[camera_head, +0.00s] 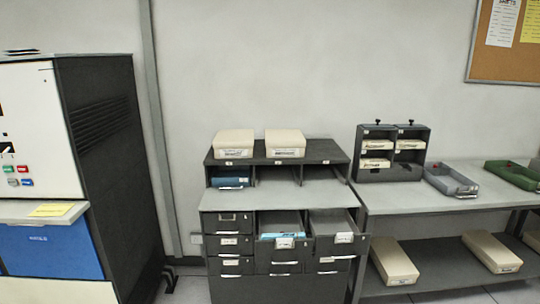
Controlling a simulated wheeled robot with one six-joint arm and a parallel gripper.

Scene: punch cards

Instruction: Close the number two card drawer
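A dark grey card cabinet (230,288) stands in the middle of the view, with three columns of small drawers. The top middle drawer (284,240) is pulled out, and blue and pale cards show inside it. The top right drawer (340,237) is also pulled out and looks empty. The top left drawer (229,222) and the lower drawers look shut. The drawers carry pale labels, but their numbers are too small to read, so I cannot tell which is number two. My gripper is not in view.
Two cream boxes (234,144) (285,143) sit on the cabinet's upper shelf. A table (430,200) at right bears a dark rack (363,147) and trays (450,180), with cream boxes (394,262) on its lower shelf. A large machine (110,170) stands at left.

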